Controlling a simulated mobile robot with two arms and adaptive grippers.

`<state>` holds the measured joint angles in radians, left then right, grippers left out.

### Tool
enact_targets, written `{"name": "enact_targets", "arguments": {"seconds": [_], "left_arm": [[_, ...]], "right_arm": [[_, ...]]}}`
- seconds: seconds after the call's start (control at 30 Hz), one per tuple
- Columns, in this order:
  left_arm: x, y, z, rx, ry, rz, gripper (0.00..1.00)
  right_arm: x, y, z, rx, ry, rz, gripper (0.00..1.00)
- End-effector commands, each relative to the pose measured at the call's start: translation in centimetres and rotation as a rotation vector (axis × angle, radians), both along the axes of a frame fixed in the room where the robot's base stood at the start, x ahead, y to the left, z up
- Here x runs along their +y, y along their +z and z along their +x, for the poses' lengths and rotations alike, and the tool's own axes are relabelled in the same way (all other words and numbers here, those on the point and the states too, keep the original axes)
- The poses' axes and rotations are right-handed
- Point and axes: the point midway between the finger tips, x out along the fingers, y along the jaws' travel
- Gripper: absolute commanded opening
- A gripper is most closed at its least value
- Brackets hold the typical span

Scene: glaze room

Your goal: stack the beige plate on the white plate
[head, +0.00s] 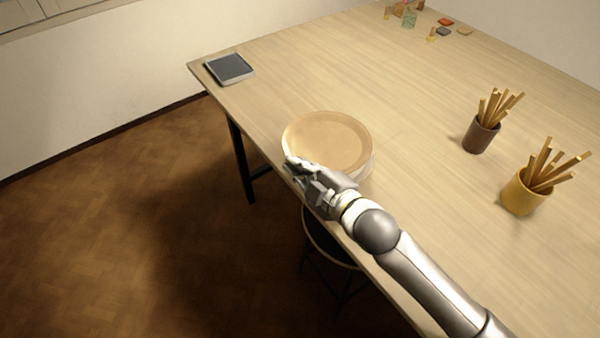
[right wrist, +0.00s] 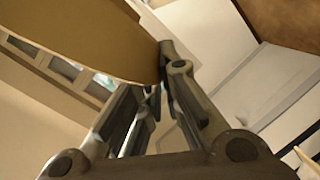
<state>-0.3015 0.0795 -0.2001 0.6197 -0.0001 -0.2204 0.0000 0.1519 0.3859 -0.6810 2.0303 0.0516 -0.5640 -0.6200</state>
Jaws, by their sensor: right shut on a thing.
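The beige plate (head: 328,138) is near the left edge of the table, directly over the white plate (head: 366,168), whose pale rim shows below it. I cannot tell whether the two plates touch. My right gripper (head: 292,163) is shut on the near-left rim of the beige plate. In the right wrist view the underside of the beige plate (right wrist: 90,35) fills the upper left, and its edge meets the fingers (right wrist: 163,75). Most of the white plate is hidden under the beige one. My left gripper is not in view.
On the table (head: 420,100) stand a dark cup (head: 481,138) and a yellow cup (head: 521,197), both with wooden sticks. A grey tray (head: 230,68) lies at the far left corner. Small coloured items (head: 445,22) sit at the back. A stool (head: 325,240) stands under the front edge.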

Motion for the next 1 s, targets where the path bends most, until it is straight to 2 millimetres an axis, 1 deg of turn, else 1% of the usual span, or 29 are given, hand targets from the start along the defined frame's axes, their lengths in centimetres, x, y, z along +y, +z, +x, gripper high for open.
{"name": "enact_targets", "arguments": {"seconds": [0.03, 0.27, 0.4, 0.53, 0.83, 1.0], "left_arm": [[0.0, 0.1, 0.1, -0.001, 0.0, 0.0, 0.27], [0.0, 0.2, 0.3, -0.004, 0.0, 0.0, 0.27], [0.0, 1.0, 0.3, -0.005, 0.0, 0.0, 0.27], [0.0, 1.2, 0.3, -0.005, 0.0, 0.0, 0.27], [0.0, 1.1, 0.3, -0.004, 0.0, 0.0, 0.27], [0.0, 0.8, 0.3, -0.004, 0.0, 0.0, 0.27]], "right_arm": [[0.0, -0.1, 0.4, -0.006, 0.0, 0.001, 0.0], [0.0, -1.2, 1.3, -0.008, 0.001, -0.001, 0.0], [0.0, -3.1, 1.2, -0.001, 0.001, 0.001, 0.0], [0.0, -4.1, 1.3, -0.006, 0.002, 0.001, 0.0], [0.0, -4.3, 1.3, -0.008, 0.002, 0.0, 0.0], [0.0, -4.9, 1.2, -0.008, 0.002, 0.0, 0.0]]}}
